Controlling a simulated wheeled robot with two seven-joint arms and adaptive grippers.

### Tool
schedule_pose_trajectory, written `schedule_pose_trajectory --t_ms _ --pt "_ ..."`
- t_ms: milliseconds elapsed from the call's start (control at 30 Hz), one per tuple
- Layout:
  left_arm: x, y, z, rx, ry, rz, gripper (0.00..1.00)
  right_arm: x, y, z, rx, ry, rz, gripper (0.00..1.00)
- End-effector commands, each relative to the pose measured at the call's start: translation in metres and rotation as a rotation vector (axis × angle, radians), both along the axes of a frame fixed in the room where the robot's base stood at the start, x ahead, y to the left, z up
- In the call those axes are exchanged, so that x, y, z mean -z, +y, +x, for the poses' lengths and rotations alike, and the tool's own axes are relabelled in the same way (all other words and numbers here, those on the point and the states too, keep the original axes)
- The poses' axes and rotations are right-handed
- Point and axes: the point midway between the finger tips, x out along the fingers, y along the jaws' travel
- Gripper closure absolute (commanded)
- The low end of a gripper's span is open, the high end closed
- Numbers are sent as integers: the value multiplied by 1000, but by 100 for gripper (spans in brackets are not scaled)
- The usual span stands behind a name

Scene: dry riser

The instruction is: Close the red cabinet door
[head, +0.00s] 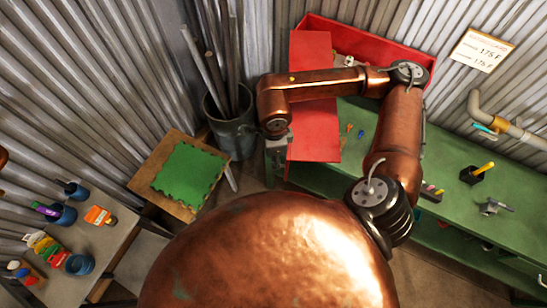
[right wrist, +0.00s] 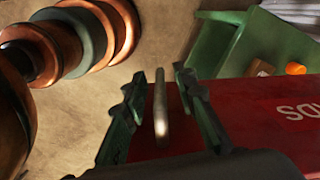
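The red cabinet (head: 400,48) stands at the back of the green bench against the corrugated wall. Its red door (head: 312,60) is open and juts toward me, partly hidden by my right arm. In the right wrist view the door (right wrist: 270,115) shows upside-down pale lettering. A metal bar handle (right wrist: 161,115) is between the fingers of my right gripper (right wrist: 162,95), with a gap visible on each side. The right gripper is open around the handle. In the head view my right gripper (head: 277,145) is small and mostly hidden at the door's left edge. My left gripper is not in view.
The green bench (head: 455,185) holds small tools and a black pen holder (head: 475,174). A dark bucket of poles (head: 234,132) stands left of the door. A wooden stool with a green mat (head: 188,172) and a grey table (head: 108,240) with cups are further left.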

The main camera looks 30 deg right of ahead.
Motion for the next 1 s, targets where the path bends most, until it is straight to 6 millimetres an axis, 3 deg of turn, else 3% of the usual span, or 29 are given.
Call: schedule_pose_trajectory --t_ms 267,667,1000 --pt "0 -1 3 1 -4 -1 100 3 0 0 -1 0 1 74" --pt "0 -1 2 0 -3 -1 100 2 0 0 0 0 0 100" --pt "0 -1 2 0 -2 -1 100 2 0 0 -1 0 0 100"
